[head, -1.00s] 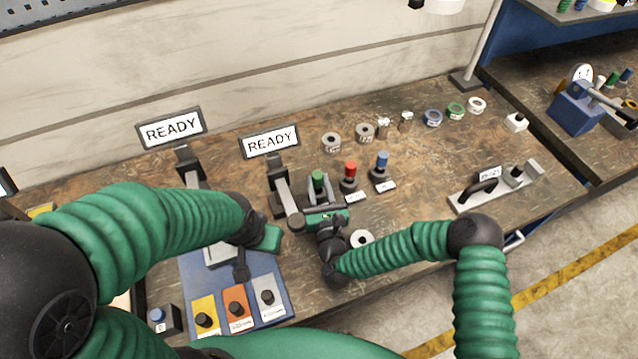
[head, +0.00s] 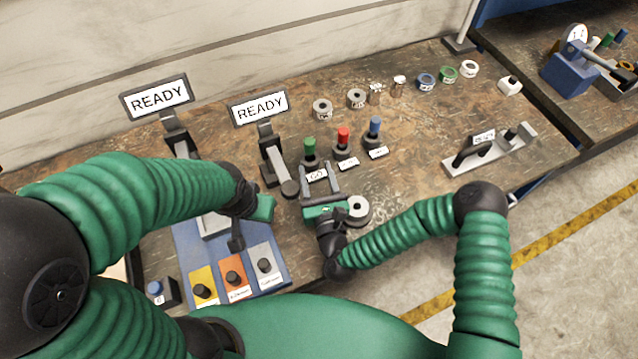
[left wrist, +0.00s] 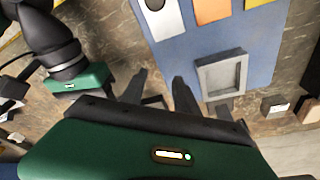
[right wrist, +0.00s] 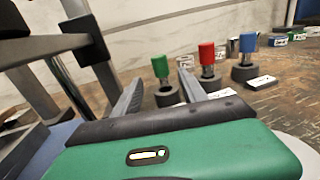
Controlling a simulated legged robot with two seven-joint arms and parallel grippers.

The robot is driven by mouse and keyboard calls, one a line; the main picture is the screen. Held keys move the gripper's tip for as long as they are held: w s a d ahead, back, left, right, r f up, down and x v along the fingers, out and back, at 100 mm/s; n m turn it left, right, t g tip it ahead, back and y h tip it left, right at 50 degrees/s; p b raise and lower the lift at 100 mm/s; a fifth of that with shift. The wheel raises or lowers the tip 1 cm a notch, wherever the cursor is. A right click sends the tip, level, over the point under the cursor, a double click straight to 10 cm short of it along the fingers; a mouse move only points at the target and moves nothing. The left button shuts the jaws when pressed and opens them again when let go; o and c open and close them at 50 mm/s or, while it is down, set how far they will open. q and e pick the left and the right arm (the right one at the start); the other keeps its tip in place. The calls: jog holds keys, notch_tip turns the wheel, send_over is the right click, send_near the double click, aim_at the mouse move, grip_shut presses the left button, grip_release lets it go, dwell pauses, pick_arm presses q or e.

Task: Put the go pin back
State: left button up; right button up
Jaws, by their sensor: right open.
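The green go pin (head: 309,146) stands upright in its round dark holder behind the "GO" label (head: 316,176). It also shows in the right wrist view (right wrist: 160,67), above its holder (right wrist: 167,95), apart from the fingers. My right gripper (head: 319,170) is open and empty, its fingers pointing towards the holder from the front. In the right wrist view the pin appears between the two spread fingertips (right wrist: 158,78).
A red pin (head: 343,136) and a blue pin (head: 375,127) stand in holders to the right. Two READY screens (head: 260,107) stand behind. A white-topped ring (head: 357,209) lies beside my right gripper. A grey lever fixture (head: 488,150) sits at right.

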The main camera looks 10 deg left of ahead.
jog(key=v, duration=0.5)
